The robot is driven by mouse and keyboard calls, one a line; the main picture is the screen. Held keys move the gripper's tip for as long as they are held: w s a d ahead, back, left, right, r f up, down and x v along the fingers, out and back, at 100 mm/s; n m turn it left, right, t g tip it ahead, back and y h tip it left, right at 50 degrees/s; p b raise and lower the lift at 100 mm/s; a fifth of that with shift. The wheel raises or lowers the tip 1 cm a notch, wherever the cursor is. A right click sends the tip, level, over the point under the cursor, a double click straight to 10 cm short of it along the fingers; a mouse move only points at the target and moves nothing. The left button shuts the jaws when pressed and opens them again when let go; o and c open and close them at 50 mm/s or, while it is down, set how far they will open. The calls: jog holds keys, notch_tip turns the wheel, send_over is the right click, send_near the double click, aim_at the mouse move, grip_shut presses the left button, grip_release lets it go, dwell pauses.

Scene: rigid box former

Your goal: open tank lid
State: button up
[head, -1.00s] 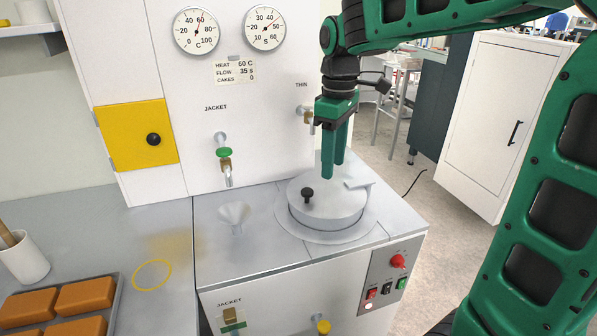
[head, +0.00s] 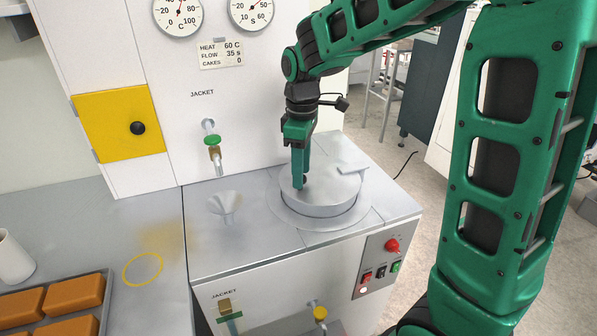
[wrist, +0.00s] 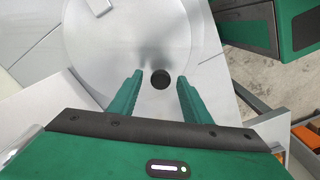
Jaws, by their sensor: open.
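The tank lid (head: 325,192) is a round grey metal disc, lying flat and closed on the tank in the counter top. A hinge-like tab (head: 352,169) shows at its far right edge. The lid also fills much of the wrist view (wrist: 190,45). Its black knob (wrist: 160,79) shows between and just beyond the fingertips in the wrist view; in the head view the fingers mostly hide it. My gripper (head: 301,184) points down over the near left part of the lid, fingers apart on either side of the knob, open and empty. I cannot tell whether a finger touches the knob.
A funnel (head: 224,207) stands left of the lid, below the green-handled jacket tap (head: 212,141). A control panel (head: 380,266) with a red knob is on the front. A tray of orange blocks (head: 107,297) and a white cup (head: 14,258) are at left.

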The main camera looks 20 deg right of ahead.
jog(key=shift+f, duration=0.4)
jog(key=shift+c, duration=0.6)
grip_shut()
jog(key=shift+a, duration=0.1)
